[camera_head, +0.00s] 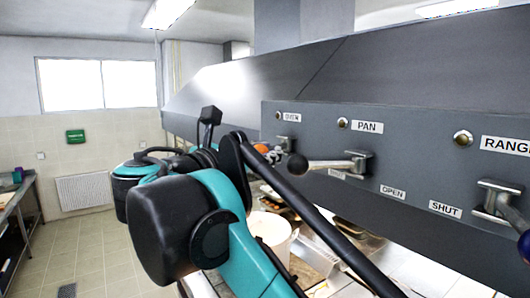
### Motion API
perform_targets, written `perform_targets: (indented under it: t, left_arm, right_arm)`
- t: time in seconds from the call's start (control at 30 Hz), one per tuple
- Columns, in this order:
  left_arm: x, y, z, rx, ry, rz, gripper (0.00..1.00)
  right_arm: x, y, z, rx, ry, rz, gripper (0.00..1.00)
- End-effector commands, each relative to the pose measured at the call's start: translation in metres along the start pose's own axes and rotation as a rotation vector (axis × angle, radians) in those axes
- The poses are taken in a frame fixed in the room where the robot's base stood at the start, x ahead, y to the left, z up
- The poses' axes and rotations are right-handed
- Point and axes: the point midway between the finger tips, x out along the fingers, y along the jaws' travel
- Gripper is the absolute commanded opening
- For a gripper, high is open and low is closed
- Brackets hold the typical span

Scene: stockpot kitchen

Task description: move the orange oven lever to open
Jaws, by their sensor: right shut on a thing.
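The orange oven lever shows as a small orange ball knob (262,148) at the left end of the grey panel, below the OVEN label (292,117). The knob sits left of its metal mount. My right gripper (272,155) is at the knob and is shut on the lever. My teal and black right arm comes up from the bottom and hides much of the fingers and the area below. The lever's exact angle and its open and shut marks are hidden. My left gripper is not in view.
The PAN lever, with a black ball (297,166), stands out left close beside my right gripper. A RANGE lever with a dark blue knob (525,246) is at the right edge. A white pot (269,228) stands below the panel. Open tiled floor lies left.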

Motion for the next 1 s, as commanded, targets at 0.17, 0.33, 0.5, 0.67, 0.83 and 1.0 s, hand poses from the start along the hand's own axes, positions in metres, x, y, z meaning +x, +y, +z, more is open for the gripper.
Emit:
perform_targets:
  t: [0.17, 0.33, 0.5, 0.67, 0.83, 1.0]
  left_arm:
    - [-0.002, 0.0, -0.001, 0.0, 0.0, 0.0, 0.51]
    - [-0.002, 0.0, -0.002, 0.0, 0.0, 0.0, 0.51]
    - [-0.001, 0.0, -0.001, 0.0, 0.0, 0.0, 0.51]
    - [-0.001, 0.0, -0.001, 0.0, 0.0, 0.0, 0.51]
    - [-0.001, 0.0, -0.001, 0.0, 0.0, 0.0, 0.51]
    - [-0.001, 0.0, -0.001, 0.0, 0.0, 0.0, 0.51]
  right_arm:
    - [0.0, -0.002, 0.001, 0.0, 0.0, 0.001, 0.0]
    - [0.001, -0.012, 0.002, 0.0, 0.009, 0.046, 0.0]
    - [0.002, -0.014, 0.003, 0.0, 0.017, 0.085, 0.0]
    - [0.002, -0.014, 0.003, 0.0, 0.017, 0.083, 0.0]
    - [0.002, -0.014, 0.003, 0.0, 0.017, 0.083, 0.49]
    - [0.002, -0.014, 0.003, 0.0, 0.017, 0.085, 0.51]
